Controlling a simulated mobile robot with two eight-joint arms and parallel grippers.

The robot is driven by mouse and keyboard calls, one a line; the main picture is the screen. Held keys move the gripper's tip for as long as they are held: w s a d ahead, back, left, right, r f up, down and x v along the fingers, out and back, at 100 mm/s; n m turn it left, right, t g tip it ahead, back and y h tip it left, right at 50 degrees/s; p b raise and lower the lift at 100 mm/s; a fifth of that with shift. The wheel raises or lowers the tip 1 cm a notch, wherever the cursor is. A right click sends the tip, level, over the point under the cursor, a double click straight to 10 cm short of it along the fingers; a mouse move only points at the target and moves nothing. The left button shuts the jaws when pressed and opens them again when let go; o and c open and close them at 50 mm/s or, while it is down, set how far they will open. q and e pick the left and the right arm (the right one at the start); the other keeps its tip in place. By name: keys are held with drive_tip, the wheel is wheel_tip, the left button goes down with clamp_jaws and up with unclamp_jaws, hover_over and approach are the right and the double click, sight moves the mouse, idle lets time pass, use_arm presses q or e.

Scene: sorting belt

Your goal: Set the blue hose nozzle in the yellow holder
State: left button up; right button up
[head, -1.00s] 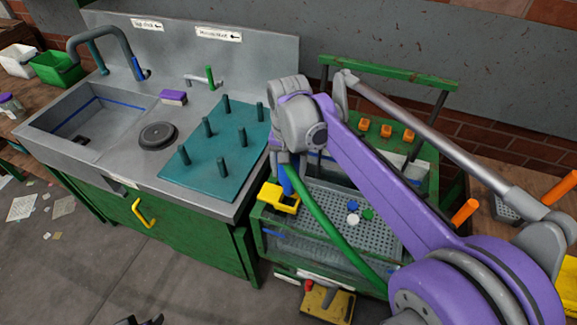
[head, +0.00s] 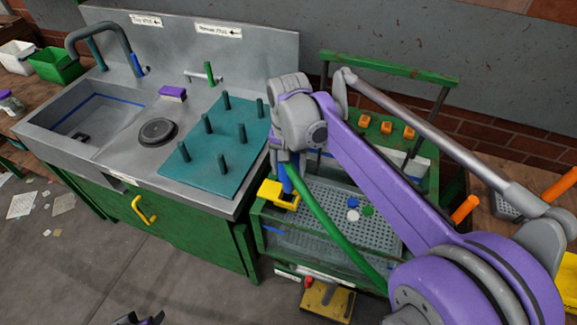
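The blue hose nozzle (head: 287,182) points down from my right gripper (head: 284,158), with the green hose (head: 316,212) curving from it down to the right. The gripper appears shut on its upper part; the fingers are small and partly hidden by the wrist. The yellow holder (head: 268,190) is fixed at the cart's left front corner. The nozzle's lower end overlaps the holder's right part in the picture; I cannot tell how deep it sits in it. A dark piece at the bottom edge, likely my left gripper (head: 140,319), is mostly out of frame.
The green cart (head: 352,257) holds a perforated tray (head: 325,196) with blue, white and green caps. Left of it stand a teal peg board (head: 222,172) and a metal sink (head: 85,115). My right arm covers much of the cart's right side.

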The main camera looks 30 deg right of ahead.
sight(288, 188)
drive_tip(key=shift+f+b, duration=0.9)
drive_tip(key=shift+f, duration=0.85)
drive_tip(key=shift+f, duration=0.15)
drive_tip(key=shift+f+b, duration=0.8)
drive_tip(key=shift+f, duration=0.4)
drive_tip(key=shift+f, duration=0.15)
drive_tip(key=shift+f+b, duration=0.45)
drive_tip(key=shift+f, duration=0.15)
drive_tip(key=shift+f+b, duration=0.3)
drive_tip(key=shift+f, duration=0.25)
drive_tip(key=o, duration=1.1)
drive_tip(key=shift+o, duration=0.2)
